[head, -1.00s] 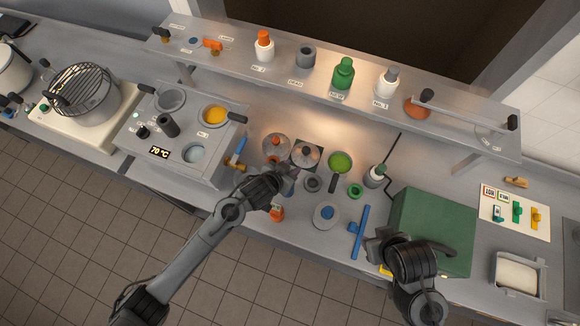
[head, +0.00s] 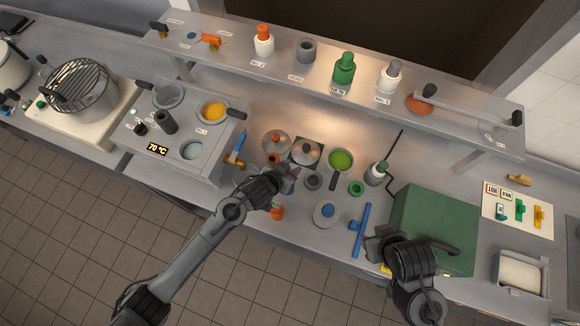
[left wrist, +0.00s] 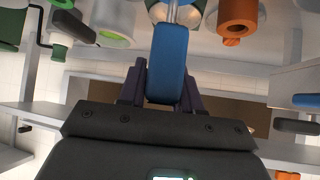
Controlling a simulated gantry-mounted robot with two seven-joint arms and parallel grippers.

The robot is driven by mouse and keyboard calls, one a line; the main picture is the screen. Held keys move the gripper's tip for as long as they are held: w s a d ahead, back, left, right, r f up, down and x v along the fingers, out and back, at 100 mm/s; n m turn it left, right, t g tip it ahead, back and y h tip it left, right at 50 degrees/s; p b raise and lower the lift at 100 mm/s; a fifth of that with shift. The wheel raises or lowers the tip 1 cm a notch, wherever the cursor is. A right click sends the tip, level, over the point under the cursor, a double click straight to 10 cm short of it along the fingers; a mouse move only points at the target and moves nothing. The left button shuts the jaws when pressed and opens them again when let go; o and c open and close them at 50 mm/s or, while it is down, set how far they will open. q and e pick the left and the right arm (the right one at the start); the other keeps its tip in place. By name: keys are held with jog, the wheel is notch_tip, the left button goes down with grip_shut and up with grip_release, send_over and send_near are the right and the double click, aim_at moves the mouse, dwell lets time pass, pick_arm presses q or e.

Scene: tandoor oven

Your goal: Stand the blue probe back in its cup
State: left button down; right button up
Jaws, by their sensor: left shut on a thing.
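The blue probe (left wrist: 168,62) is between the fingers of my left gripper (left wrist: 160,88) in the left wrist view, its blue handle towards the gripper and a thin metal stem pointing away. In the head view my left gripper (head: 291,178) is shut over the counter, left of a small grey cup (head: 313,180); the probe is mostly hidden there. I cannot tell which cup is the probe's. My right gripper (head: 374,246) is by the green box; its jaws are unclear.
A heated bath (head: 185,130) stands left, a green box (head: 435,228) right. A shelf (head: 330,75) with bottles runs behind.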

pick_arm(q)
jog(key=shift+f+b, duration=0.3)
jog(key=shift+f, duration=0.25)
jog(key=shift+f+b, duration=0.35)
jog(key=shift+f, duration=0.2)
jog(key=shift+r, duration=0.15)
jog(key=shift+r+p, duration=2.95)
jog(key=shift+p, duration=0.35)
notch_tip(320, 180, up, 2)
jog(key=p, duration=0.2)
jog(key=shift+r+p, duration=0.25)
jog(key=shift+p, duration=0.05)
jog(key=shift+r, duration=1.75)
jog(key=shift+f, duration=0.1)
